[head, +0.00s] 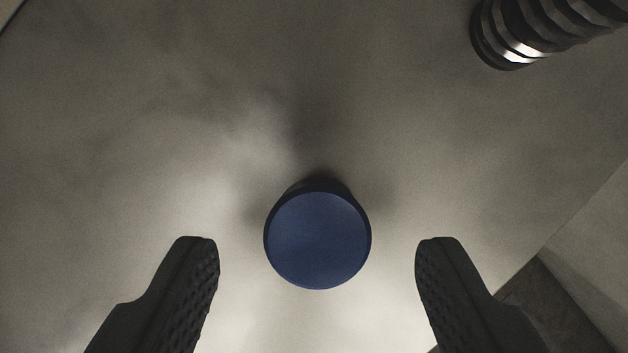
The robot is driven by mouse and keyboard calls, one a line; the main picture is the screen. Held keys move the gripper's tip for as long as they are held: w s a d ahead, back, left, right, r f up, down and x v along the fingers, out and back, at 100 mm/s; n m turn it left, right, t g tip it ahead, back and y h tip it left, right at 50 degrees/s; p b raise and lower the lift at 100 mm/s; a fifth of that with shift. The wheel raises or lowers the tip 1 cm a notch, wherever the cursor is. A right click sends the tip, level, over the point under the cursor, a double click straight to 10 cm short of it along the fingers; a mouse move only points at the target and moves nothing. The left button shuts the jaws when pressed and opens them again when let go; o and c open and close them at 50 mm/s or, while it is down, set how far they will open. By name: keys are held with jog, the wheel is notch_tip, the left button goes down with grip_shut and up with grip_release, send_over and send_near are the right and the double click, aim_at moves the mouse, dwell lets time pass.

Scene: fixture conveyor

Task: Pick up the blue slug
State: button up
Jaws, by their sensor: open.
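The blue slug (318,240) is a short round cylinder with a flat blue top. It stands upright on a grey surface (130,130), seen from above near the middle of the head view. My gripper (317,250) is open, with one dark ridged finger to the left of the slug and one to the right. There is a clear gap between the slug and each finger, and neither touches it. The slug's lower side is mostly hidden beneath its top.
A dark ribbed cylindrical thing (540,32) with a shiny band is at the top right, cut off by the frame. An edge of the surface runs diagonally at the lower right, with a lighter panel (595,245) beyond it. The surface left of and behind the slug is clear.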

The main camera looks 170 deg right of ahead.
aim_at(317, 236)
jog(key=shift+x, duration=1.1)
jog(key=shift+c, duration=0.5)
jog(key=c, duration=1)
